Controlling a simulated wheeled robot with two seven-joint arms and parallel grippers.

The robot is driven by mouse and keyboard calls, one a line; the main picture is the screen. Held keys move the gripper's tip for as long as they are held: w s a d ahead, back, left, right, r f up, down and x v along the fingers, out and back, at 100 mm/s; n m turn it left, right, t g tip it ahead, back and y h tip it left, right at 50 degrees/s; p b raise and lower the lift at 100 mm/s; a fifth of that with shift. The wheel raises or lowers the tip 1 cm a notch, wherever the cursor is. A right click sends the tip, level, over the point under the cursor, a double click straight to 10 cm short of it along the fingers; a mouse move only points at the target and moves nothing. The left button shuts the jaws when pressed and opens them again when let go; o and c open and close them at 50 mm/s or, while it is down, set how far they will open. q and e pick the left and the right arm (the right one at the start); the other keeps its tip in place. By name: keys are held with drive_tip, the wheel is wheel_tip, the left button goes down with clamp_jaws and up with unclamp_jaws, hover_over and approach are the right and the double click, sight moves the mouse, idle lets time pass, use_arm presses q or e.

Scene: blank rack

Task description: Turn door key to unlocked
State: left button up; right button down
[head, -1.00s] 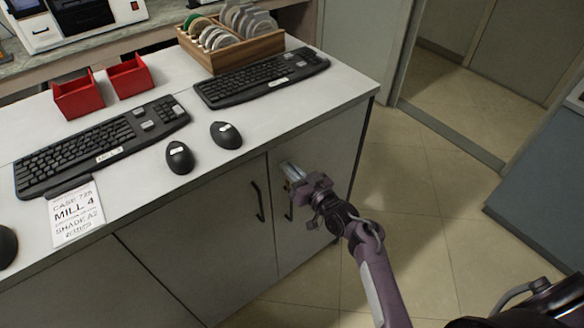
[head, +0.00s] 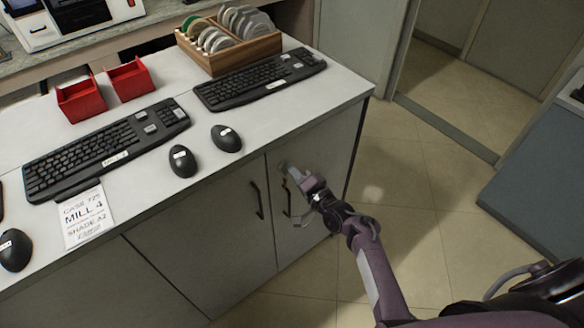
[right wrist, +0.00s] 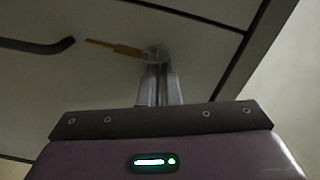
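The cabinet door (head: 318,150) on the right of the white-topped counter is closed, with a dark bar handle (head: 286,197). My right gripper (head: 287,170) is at the upper part of this door, just above the handle. In the right wrist view its two fingers (right wrist: 158,75) are close together, with their tips on the small pale, rounded head of the key (right wrist: 154,53) at the door face. A thin brass-coloured strip (right wrist: 115,47) points left from there toward the handle (right wrist: 38,46). The lock behind the tips is mostly hidden. My left gripper is out of view.
The neighbouring door has its own handle (head: 258,200). On the counter are keyboards (head: 262,78), mice (head: 226,138), red bins (head: 130,79), a wooden disc rack (head: 246,57) and a printed card (head: 82,217). Open tiled floor (head: 415,205) lies to the right.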

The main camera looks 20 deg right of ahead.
drive_tip(key=shift+d+f+m+p, duration=0.15)
drive_tip(key=shift+m+p, duration=0.3)
drive_tip(key=shift+m, duration=1.35)
drive_tip(key=c, duration=1.6)
unclamp_jaws()
drive_tip(key=shift+c, duration=0.2)
drive_tip(key=shift+f, duration=0.1)
drive_tip(key=v, duration=0.7)
drive_tip(key=shift+s+b, duration=0.35)
